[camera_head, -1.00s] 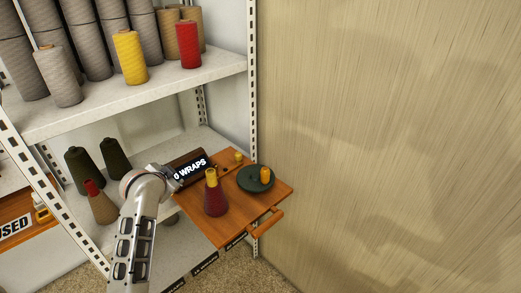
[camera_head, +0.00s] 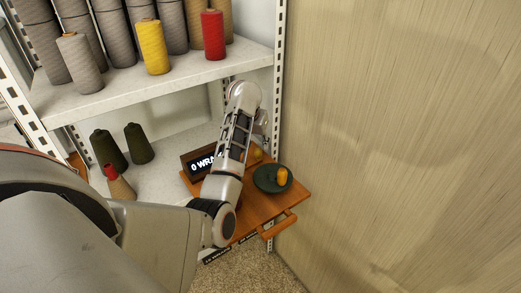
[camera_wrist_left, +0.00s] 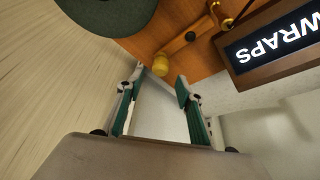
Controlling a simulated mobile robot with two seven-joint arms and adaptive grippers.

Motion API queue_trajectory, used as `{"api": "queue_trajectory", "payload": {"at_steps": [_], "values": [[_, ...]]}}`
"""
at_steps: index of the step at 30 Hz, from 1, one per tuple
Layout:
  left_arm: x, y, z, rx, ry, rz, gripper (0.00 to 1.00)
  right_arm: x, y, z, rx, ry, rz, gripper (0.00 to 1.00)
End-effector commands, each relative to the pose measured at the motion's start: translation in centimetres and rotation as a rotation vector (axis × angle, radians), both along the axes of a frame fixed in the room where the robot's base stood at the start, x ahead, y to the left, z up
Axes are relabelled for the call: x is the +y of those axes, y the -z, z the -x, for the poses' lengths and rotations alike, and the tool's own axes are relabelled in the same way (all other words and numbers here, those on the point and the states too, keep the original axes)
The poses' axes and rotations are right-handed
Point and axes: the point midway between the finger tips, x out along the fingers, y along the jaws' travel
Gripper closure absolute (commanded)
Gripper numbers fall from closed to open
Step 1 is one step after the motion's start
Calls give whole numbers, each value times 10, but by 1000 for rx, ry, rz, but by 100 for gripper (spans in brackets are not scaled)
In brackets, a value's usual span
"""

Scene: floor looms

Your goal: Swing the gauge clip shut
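The wooden board (camera_head: 262,208) sticks out from the shelf and carries a counter (camera_head: 203,165) reading "0 WRAPS", partly hidden by my arm. In the left wrist view the counter (camera_wrist_left: 276,44) shows upside down. My right gripper is out of view.
Green cones (camera_head: 138,144) stand on the lower shelf, yarn cones (camera_head: 153,47) above. A shelf post (camera_head: 278,80) and a beige wall (camera_head: 400,120) close off the right.

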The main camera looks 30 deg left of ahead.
Motion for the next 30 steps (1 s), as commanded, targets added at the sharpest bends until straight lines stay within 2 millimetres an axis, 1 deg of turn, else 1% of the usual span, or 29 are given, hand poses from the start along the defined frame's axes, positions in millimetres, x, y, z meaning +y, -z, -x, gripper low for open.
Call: {"api": "queue_trajectory", "payload": {"at_steps": [1, 3, 9, 13, 20, 21, 23, 24, 25, 30], "values": [[2, 9, -2, 5, 1, -2, 63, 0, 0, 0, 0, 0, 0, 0], [3, 19, -6, 4, 1, -3, 63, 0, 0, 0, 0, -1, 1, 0], [4, 40, -16, 1, 1, 0, 63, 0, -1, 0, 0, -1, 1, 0], [4, 46, -18, 0, 1, -1, 63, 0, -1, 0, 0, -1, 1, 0], [4, 47, -19, 0, 1, -1, 63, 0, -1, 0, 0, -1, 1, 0], [4, 47, -19, 0, 1, 0, 66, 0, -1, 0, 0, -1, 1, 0], [4, 47, -19, 0, 1, 0, 82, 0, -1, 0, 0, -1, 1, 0], [4, 47, -19, 0, 2, -1, 92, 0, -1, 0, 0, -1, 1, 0], [4, 47, -19, -1, 1, -1, 100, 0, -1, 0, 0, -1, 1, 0], [4, 47, -19, -1, 1, -1, 100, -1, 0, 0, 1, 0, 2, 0]]}}
